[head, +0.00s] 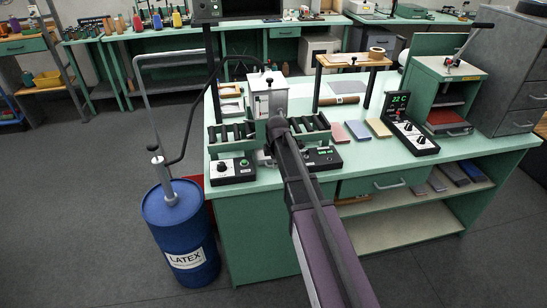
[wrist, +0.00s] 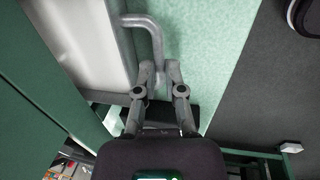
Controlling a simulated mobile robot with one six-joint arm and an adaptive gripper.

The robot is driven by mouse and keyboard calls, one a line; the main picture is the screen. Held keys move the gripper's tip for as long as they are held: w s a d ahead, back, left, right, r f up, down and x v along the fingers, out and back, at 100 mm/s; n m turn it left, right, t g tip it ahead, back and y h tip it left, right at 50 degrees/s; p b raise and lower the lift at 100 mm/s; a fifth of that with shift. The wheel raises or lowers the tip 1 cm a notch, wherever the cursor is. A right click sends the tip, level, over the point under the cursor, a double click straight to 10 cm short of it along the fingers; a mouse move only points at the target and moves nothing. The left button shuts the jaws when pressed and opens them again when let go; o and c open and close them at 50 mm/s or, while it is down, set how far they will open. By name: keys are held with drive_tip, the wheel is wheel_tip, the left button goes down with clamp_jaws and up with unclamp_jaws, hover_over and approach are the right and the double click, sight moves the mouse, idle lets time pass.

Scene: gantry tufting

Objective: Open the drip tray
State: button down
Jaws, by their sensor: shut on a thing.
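In the wrist view my gripper (wrist: 159,74) has its two fingers closed around the lower leg of a bent grey bar handle (wrist: 153,28). The handle stands at the edge of a pale panel with a grey rim (wrist: 118,35), which I take to be the drip tray; much of it is cut off by the picture edge. In the head view my arm reaches over the bench to the pale grey coating unit (head: 268,98) between two banks of dark rollers (head: 231,133). There my wrist hides the fingers, the handle and the tray.
The green bench (head: 345,172) carries control boxes (head: 233,171), coloured blocks (head: 357,130), a temperature unit (head: 410,127) and a green press (head: 446,85). A blue latex drum (head: 181,235) with a pump and hose stands at the left. The grey floor (head: 90,200) left of it is clear.

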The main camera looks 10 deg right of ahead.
sight(278, 181)
drive_tip(key=s, duration=0.7)
drive_tip(key=shift+w, duration=0.1)
drive_tip(key=c, duration=1)
unclamp_jaws()
drive_tip(key=shift+r, duration=0.1)
